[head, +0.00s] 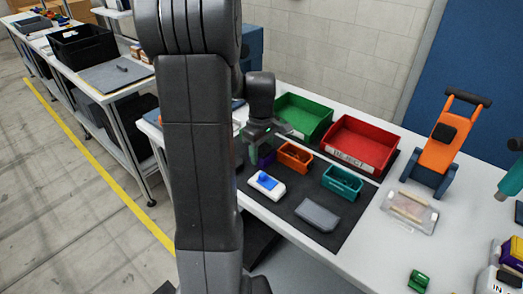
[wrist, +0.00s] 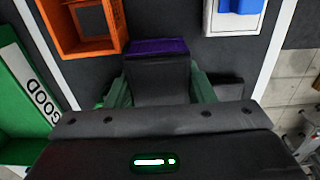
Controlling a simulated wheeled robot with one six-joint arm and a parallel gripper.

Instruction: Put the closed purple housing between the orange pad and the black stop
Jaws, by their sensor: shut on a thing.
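The purple housing (wrist: 158,47) sits between the green fingers of my gripper (wrist: 158,85) in the wrist view. Its purple end shows beyond a dark face, and the fingers press on its two sides. In the head view a small purple part of the housing (head: 266,156) shows beneath my gripper (head: 259,148), beside the orange bin; my arm hides much of it. I cannot tell whether it touches the mat. An orange upright piece (head: 435,157) with a black block (head: 444,133) stands at right; I cannot tell whether these are the pad and the stop.
An orange bin (head: 295,157), a teal bin (head: 342,182), a white box with a blue top (head: 266,186) and a grey piece (head: 317,214) sit on the dark mat. Green (head: 303,116) and red (head: 357,145) bins stand behind. A clear tray (head: 410,211) lies on the right.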

